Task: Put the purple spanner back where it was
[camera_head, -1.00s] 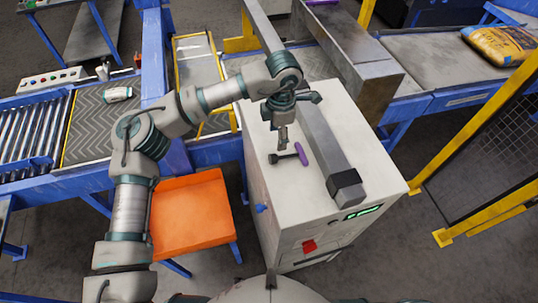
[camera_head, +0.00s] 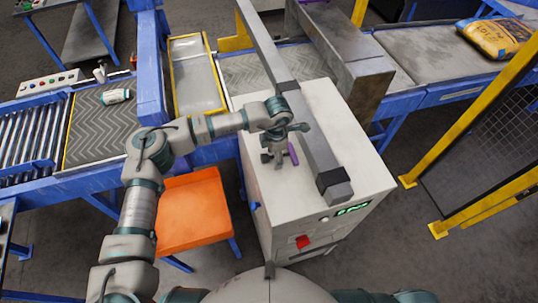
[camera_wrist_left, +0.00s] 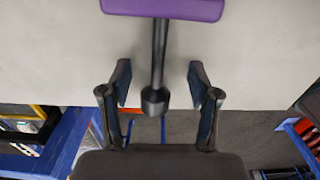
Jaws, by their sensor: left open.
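The purple spanner, with a purple bar handle (camera_head: 293,153) and a dark shaft, is on the pale top of the machine cabinet (camera_head: 355,160), left of the long grey beam. In the head view my left gripper (camera_head: 273,158) is right over its dark end and hides it. In the left wrist view the purple handle (camera_wrist_left: 165,9) crosses the top edge, and the black shaft with its thicker end (camera_wrist_left: 155,98) lies between the spread fingers of my left gripper (camera_wrist_left: 159,82). The fingers are open, with a gap on each side. My right gripper is out of view.
The grey beam (camera_head: 305,135) runs along the cabinet top, close to the right of the spanner. An orange seat (camera_head: 193,208) stands left of the cabinet. Conveyors (camera_head: 100,125) lie behind, and a yellow sack (camera_head: 495,38) is at the far right. Another purple item shows at the top edge.

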